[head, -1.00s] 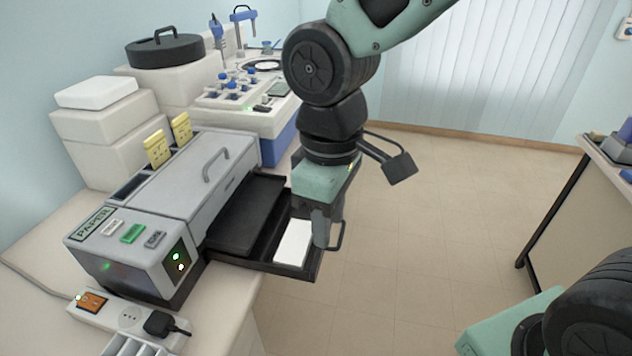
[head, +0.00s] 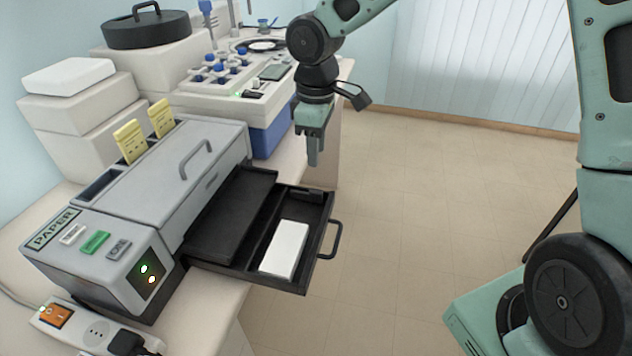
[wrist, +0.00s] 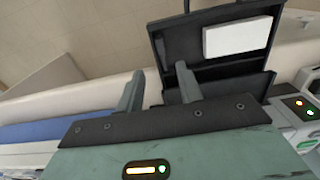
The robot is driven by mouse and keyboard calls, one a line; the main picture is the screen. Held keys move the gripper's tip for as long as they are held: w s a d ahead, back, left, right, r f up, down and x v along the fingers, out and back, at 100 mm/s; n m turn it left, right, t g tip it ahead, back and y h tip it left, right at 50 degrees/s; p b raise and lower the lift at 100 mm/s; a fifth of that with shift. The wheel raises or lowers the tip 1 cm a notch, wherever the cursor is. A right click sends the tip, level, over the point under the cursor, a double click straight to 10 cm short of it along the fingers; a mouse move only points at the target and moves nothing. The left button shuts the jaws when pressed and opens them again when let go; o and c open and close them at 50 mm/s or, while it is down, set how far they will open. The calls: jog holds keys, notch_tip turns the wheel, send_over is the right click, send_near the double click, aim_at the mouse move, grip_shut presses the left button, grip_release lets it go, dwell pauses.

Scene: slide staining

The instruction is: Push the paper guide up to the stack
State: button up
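The paper stack (head: 285,250) is a white block lying in the open black drawer (head: 262,212) of the grey machine marked PAPER. A small dark piece at the drawer's far end, which looks like the paper guide (head: 312,194), stands apart from the stack, with bare drawer floor between them. The stack also shows in the wrist view (wrist: 237,37); the guide is hard to pick out there, dark on dark. My gripper (head: 314,160) hangs beyond the drawer's far end, fingers down, near the guide. In the wrist view its two fingers (wrist: 158,80) are apart with nothing between them.
The drawer's handle (head: 333,238) sticks out at the right over the floor. The grey machine (head: 150,190) stands left of the drawer, with a power strip (head: 85,330) in front. A blue and white device (head: 265,125) stands behind the drawer. Open floor lies to the right.

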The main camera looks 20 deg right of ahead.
aim_at(316, 191)
notch_tip(316, 191, down, 10)
jog(key=shift+r, duration=0.1)
dwell(0.4)
grip_shut()
jog(key=shift+s+a, duration=0.1)
